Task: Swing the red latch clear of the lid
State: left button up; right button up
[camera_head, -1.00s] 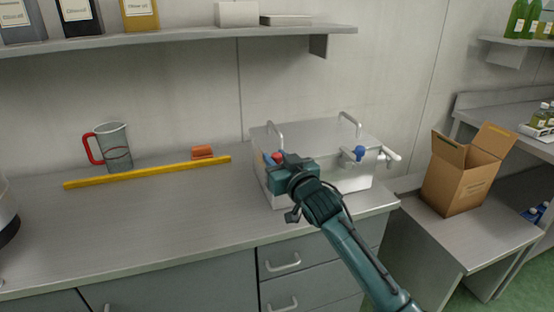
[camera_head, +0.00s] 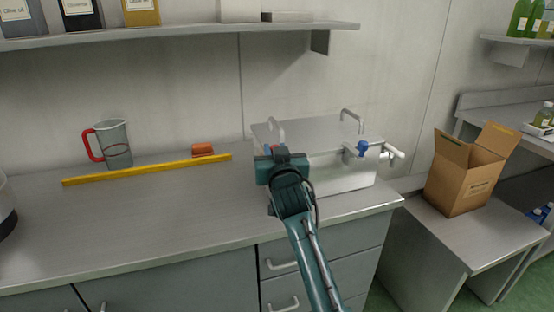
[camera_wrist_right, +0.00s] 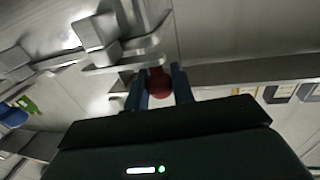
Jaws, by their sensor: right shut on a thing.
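The metal box with its flat lid (camera_head: 325,131) stands at the right end of the counter. Two bar handles stand up from the lid. My right gripper (camera_head: 282,158) is at the box's front left corner and hides most of that corner in the head view. In the right wrist view the red latch's round knob (camera_wrist_right: 159,83) sits between the two fingers, which are shut on it. The latch's arm, and whether it overlaps the lid, cannot be made out. My left gripper is not in view.
A blue knob (camera_head: 361,148) and a pale lever (camera_head: 394,152) stick out at the box's right. A yellow bar (camera_head: 150,169), an orange block (camera_head: 202,150) and a red-handled jug (camera_head: 113,145) are farther left. An open carton (camera_head: 463,175) stands right. The front counter is clear.

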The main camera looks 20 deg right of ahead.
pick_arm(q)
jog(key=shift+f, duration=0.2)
pick_arm(e)
jog(key=shift+h, duration=0.3)
jog(key=shift+r, duration=0.1)
jog(key=o, duration=0.9)
jog(key=shift+w, duration=0.1)
